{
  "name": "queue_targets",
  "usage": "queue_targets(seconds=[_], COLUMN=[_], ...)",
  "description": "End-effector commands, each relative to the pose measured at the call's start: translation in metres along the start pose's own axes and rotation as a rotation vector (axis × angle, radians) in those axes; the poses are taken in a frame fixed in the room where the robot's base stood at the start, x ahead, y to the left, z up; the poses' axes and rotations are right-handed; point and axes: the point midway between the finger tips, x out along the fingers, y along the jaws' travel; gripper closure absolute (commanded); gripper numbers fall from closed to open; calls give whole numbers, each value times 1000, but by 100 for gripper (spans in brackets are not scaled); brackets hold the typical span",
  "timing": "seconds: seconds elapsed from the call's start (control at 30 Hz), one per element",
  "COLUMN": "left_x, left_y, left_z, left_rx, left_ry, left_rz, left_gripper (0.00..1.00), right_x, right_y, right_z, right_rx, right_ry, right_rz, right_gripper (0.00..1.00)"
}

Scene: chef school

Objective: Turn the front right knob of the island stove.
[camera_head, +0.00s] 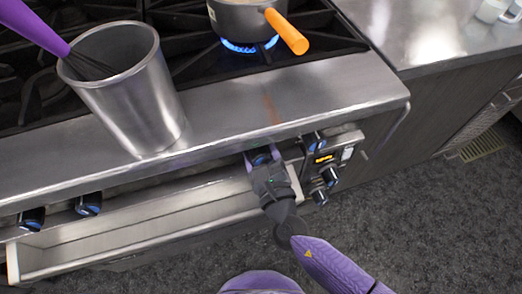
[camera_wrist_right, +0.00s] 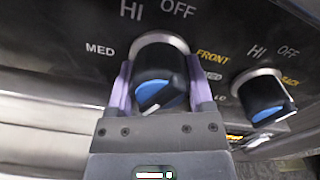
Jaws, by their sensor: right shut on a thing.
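The stove knob marked FRONT (camera_wrist_right: 157,80) is black with a blue-marked face and sits under the HI and OFF labels. In the head view, its blue face (camera_head: 260,157) shows on the stove's front panel, partly hidden by my right gripper. My right gripper (camera_wrist_right: 160,92) has one purple finger on each side of this knob and is shut on it. It comes up from the lower right in the head view (camera_head: 261,162). A second knob marked BACK (camera_wrist_right: 264,96) sits just to the right, clear of the fingers. My left gripper is not in view.
A pot (camera_head: 245,16) with an orange handle stands over a lit blue flame. A steel container (camera_head: 130,95) holding a purple-handled whisk (camera_head: 38,25) stands at the stove's front edge. More knobs (camera_head: 329,176) and a small display (camera_head: 324,159) are right of my gripper.

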Motion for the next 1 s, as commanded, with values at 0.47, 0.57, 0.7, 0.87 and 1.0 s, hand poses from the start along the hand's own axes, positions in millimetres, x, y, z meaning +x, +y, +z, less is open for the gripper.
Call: queue_targets(seconds=[0.47,0.57,0.7,0.87,1.0], left_x=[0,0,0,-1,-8], left_y=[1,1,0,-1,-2], left_z=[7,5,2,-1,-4], left_rx=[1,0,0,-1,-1], left_ry=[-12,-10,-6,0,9], left_rz=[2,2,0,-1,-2], left_gripper=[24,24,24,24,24], right_x=[0,0,0,-4,-34], right_y=[1,1,0,0,0], right_z=[-1,-1,0,0,1], right_rx=[-9,-8,-8,-8,-10], right_ry=[2,2,1,1,3], right_rz=[3,2,1,1,3], right_gripper=[29,7,0,0,0])
